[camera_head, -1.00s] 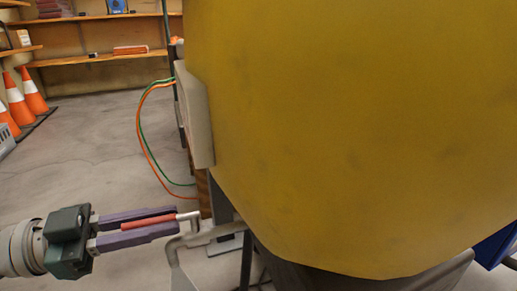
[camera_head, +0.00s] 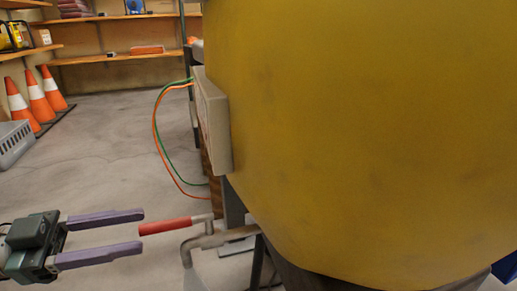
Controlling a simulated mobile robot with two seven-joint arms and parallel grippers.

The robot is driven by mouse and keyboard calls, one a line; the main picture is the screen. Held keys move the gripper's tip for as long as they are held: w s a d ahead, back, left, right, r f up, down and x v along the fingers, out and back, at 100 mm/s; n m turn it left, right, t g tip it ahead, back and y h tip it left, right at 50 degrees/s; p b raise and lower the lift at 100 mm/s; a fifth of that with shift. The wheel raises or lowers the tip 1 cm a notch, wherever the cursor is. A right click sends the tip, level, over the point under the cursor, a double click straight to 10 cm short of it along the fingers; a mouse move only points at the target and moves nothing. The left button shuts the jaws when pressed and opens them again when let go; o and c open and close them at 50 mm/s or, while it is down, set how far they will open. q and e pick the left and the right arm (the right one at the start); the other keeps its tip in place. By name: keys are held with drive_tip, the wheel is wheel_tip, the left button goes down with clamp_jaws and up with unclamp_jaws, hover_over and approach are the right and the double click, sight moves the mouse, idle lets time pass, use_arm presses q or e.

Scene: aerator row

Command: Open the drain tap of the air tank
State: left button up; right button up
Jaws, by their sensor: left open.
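The large yellow air tank (camera_head: 360,130) fills the middle and right of the head view. Below its lower left side is the drain tap: a grey bent pipe (camera_head: 190,243) with its outlet turned down, and a lever with a red grip (camera_head: 165,226). The lever sticks out to the left, roughly along the pipe as seen here. My left gripper (camera_head: 142,231) is open and empty at the lower left. Its two purple fingers point right, and the free end of the red grip lies just off their tips, about level with the gap. My right gripper is not in view.
A pale box (camera_head: 211,120) is on the tank's left side, with green and orange hoses (camera_head: 160,140) looping beside it. Traffic cones (camera_head: 38,98) and a grey crate (camera_head: 14,143) stand at the left, shelves (camera_head: 110,60) behind. The floor (camera_head: 110,150) left of the tank is clear.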

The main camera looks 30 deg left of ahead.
use_arm(q)
drive_tip(key=v, duration=0.3)
drive_tip(key=shift+s+a, duration=0.1)
drive_tip(key=shift+s, duration=0.05)
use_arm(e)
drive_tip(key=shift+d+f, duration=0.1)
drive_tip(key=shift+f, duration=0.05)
